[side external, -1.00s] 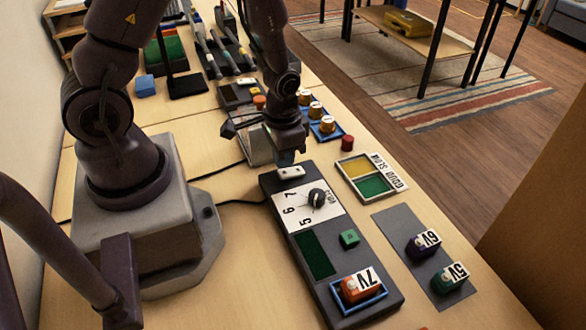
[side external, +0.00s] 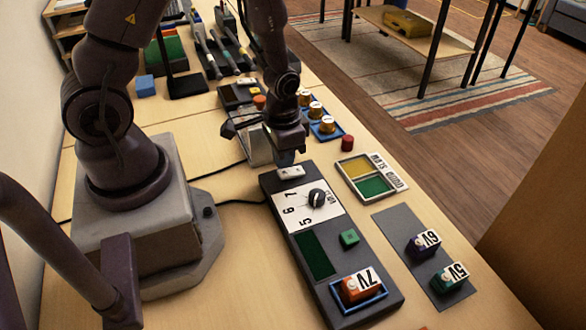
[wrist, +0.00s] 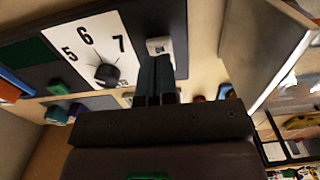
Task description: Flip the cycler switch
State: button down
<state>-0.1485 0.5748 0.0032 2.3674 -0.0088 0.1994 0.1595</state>
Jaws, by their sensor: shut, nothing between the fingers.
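The cycler is a dark grey box (side external: 345,240) on the table. A small white switch (side external: 290,172) sits at its far end, and it also shows in the wrist view (wrist: 158,46). A white dial plate marked 5, 6, 7 with a black knob (side external: 316,197) is beside the switch. My gripper (side external: 286,158) is shut and empty, pointing down just above the switch. In the wrist view its closed fingertips (wrist: 156,60) are right at the switch's edge; whether they touch it I cannot tell.
An orange 7V block (side external: 361,286) sits in a blue-rimmed recess of the cycler. Purple 6V (side external: 424,243) and green 5V (side external: 450,276) blocks stand on a grey mat. A sorting tray (side external: 371,178) lies to the right. A metal stand (side external: 257,146) is close behind my gripper.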

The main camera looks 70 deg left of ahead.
aim_at(284, 172)
jog(key=shift+f, duration=1.25)
dwell(0.8)
jog(key=shift+r, duration=3.5)
